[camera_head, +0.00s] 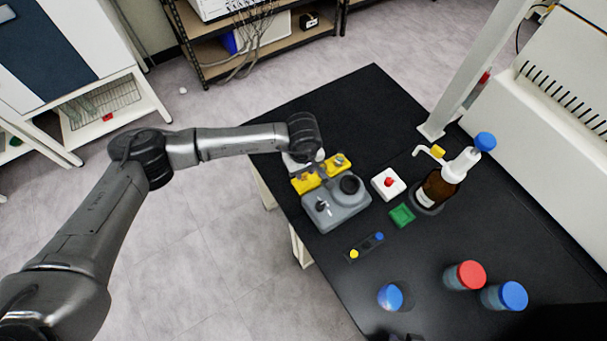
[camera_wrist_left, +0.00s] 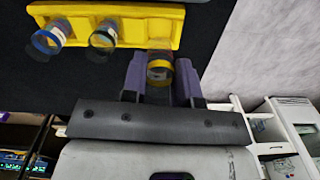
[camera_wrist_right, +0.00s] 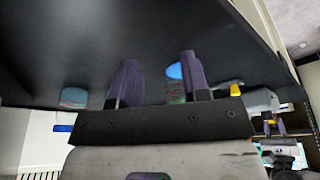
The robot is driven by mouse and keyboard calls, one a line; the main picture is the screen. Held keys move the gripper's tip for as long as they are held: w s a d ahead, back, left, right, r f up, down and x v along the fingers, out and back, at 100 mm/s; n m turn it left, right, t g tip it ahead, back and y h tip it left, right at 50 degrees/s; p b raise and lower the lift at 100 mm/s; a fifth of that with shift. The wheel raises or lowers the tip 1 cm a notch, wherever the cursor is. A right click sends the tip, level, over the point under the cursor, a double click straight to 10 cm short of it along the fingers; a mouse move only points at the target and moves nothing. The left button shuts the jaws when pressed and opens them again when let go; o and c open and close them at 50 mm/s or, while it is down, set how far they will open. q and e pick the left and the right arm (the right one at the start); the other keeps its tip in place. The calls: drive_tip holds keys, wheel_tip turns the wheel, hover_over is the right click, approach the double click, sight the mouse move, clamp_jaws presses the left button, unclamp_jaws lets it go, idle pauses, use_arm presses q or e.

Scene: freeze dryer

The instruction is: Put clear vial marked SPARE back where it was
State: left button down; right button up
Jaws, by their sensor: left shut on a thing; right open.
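My left gripper (camera_wrist_left: 160,80) is shut on a small glassy vial (camera_wrist_left: 159,57), which shows a yellow band between the fingers. I cannot read any marking on it. The held vial is at the edge of a yellow rack (camera_wrist_left: 150,28); whether it touches the rack is unclear. Two other vials stand in the rack, one with a blue ring (camera_wrist_left: 48,39) and one greyish clear (camera_wrist_left: 103,37). In the head view the left gripper (camera_head: 312,166) is over the yellow rack (camera_head: 306,184) and partly hides it. My right gripper (camera_wrist_right: 157,82) is open and empty.
A grey device with a black knob (camera_head: 334,207) stands right beside the rack. Nearby are a white red-button box (camera_head: 396,190), a green block (camera_head: 402,216), a small dark holder (camera_head: 366,246) and a brown pump bottle (camera_head: 431,190). Jars with blue and red lids (camera_head: 468,273) stand in front.

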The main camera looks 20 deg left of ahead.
sight(304, 176)
use_arm(q)
drive_tip(key=shift+f, duration=1.95)
drive_tip(key=c, duration=0.9)
unclamp_jaws()
drive_tip(key=shift+r, duration=0.1)
wheel_tip(304, 176, up, 12)
drive_tip(key=shift+f+p, duration=0.1)
drive_tip(key=shift+p, duration=0.2)
drive_tip(key=shift+d, duration=0.1)
